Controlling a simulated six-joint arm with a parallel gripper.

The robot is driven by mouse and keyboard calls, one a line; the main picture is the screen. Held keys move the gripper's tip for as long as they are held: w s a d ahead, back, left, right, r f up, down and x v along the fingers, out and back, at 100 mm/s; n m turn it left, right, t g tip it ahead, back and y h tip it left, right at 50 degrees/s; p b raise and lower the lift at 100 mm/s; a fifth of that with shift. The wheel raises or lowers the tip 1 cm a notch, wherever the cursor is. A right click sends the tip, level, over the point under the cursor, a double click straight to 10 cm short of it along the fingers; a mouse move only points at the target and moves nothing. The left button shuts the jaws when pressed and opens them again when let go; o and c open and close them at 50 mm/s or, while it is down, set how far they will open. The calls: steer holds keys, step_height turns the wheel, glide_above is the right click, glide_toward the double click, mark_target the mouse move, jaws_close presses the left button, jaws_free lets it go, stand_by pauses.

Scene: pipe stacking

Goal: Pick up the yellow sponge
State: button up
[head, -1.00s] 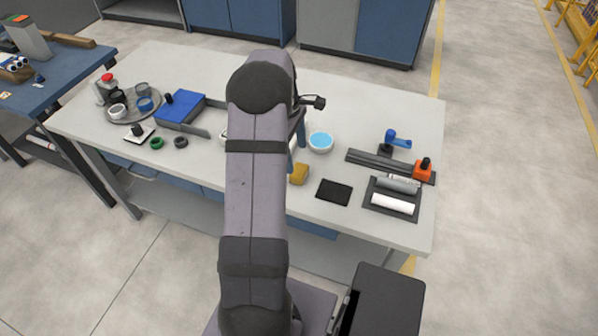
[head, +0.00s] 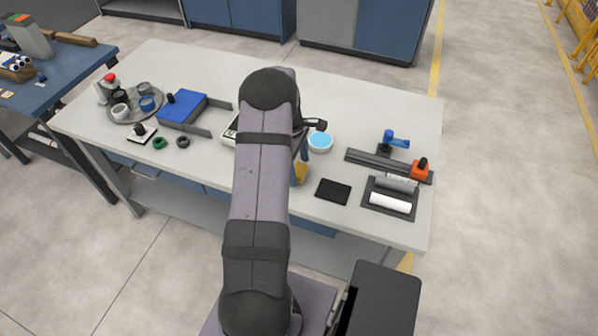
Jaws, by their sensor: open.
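The yellow sponge (head: 301,174) lies on the grey-white table near its front edge, just right of my arm. Part of it is hidden behind my arm and gripper. My gripper (head: 299,168) points down over the sponge, with a blue finger at the sponge's back side. It is open. The other finger is mostly hidden by my arm, so I cannot tell whether the fingers stand on both sides of the sponge or touch it.
A bowl of blue liquid (head: 320,141) stands just behind and right of the sponge. A black pad (head: 333,191) lies to its right. A white device (head: 230,130) is partly hidden behind my arm. Further right are a dark rail (head: 372,162) and a tray with pipes (head: 369,205).

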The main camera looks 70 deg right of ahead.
mark_target(298, 170)
steer(key=shift+c, duration=0.3)
steer(key=c, duration=1.1)
steer(key=shift+o, duration=0.2)
steer(key=shift+r, duration=0.1)
step_height(298, 170, up, 10)
steer(key=b, duration=0.2)
steer(key=shift+b, duration=0.35)
